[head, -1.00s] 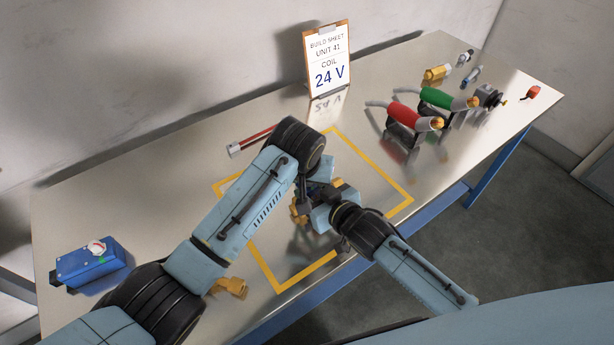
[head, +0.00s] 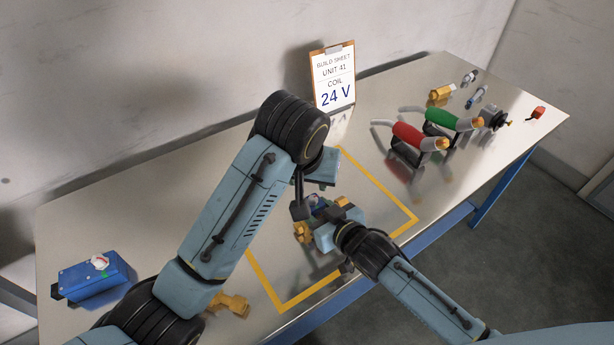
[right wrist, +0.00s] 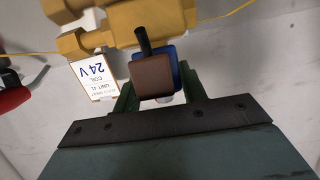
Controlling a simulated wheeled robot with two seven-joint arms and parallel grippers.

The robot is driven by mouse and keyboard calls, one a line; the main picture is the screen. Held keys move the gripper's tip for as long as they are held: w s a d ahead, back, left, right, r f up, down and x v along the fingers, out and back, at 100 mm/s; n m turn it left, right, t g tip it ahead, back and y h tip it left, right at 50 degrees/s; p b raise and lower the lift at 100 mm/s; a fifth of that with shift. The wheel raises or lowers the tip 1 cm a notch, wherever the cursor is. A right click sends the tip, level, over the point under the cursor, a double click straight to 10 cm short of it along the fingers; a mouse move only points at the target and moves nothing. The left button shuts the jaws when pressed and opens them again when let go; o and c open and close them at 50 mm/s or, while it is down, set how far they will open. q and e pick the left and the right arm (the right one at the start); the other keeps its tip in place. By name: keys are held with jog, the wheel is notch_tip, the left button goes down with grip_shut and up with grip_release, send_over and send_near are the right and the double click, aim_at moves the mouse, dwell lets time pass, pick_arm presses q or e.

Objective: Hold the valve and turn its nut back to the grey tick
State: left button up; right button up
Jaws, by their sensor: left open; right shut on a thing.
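The brass valve (head: 303,232) is over the yellow-outlined area in the head view, partly covered by my grippers. In the right wrist view its brass body (right wrist: 135,25) fills the top edge. A block with a brown face and blue sides (right wrist: 152,78), with a black stem, sits below the brass. My right gripper (head: 318,216) is shut on the valve; its green fingers show on both sides of the block in the right wrist view (right wrist: 157,95). My left gripper (head: 300,208) is open just above the valve; contact cannot be told. I cannot make out the nut's mark or the grey tick.
A build sheet reading 24 V (head: 333,80) stands at the back. Red (head: 407,137) and green (head: 441,119) tools rest on stands to the right, with small fittings beyond. A blue box with a gauge (head: 92,277) is at the left. A brass piece (head: 229,304) lies near the front edge.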

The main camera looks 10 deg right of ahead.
dwell(0.3)
jog(key=o, duration=1.5)
jog(key=shift+c, duration=0.2)
